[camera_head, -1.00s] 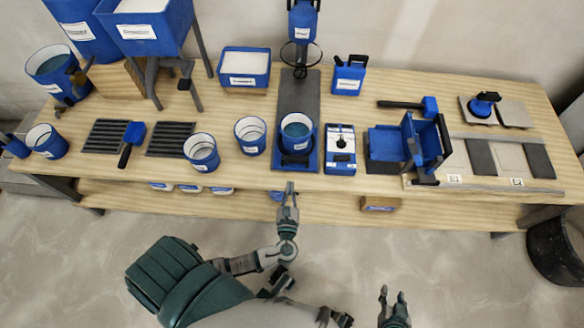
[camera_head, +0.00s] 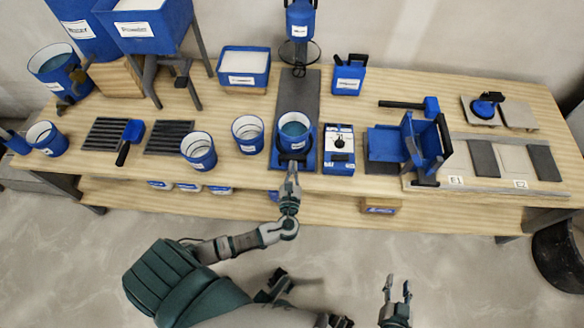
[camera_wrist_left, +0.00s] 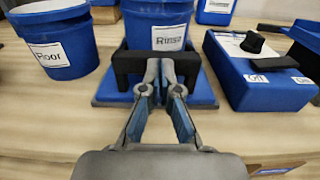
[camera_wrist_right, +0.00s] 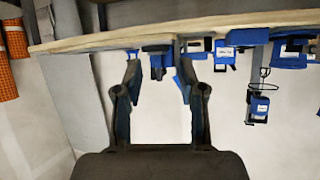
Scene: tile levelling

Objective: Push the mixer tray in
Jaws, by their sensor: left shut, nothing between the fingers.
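The mixer tray (camera_head: 308,160) is a flat blue tray at the table's front edge, below the mixer (camera_head: 300,18). A blue bucket labelled "Rinse" (camera_head: 294,130) stands on it; the label shows in the left wrist view (camera_wrist_left: 170,38). The tray has a black handle (camera_wrist_left: 128,66) at its front. My left gripper (camera_head: 291,168) is shut and empty, with its fingertips at the handle; it also shows in the left wrist view (camera_wrist_left: 160,68). Whether they touch is unclear. My right gripper (camera_head: 397,290) is open and empty, in front of the table, low in the head view.
A control box with a black knob (camera_head: 339,150) stands right of the tray. A "Floor" bucket (camera_wrist_left: 52,40) and another bucket (camera_head: 199,150) stand left. A dark strip (camera_head: 306,92) runs back from the tray under the mixer.

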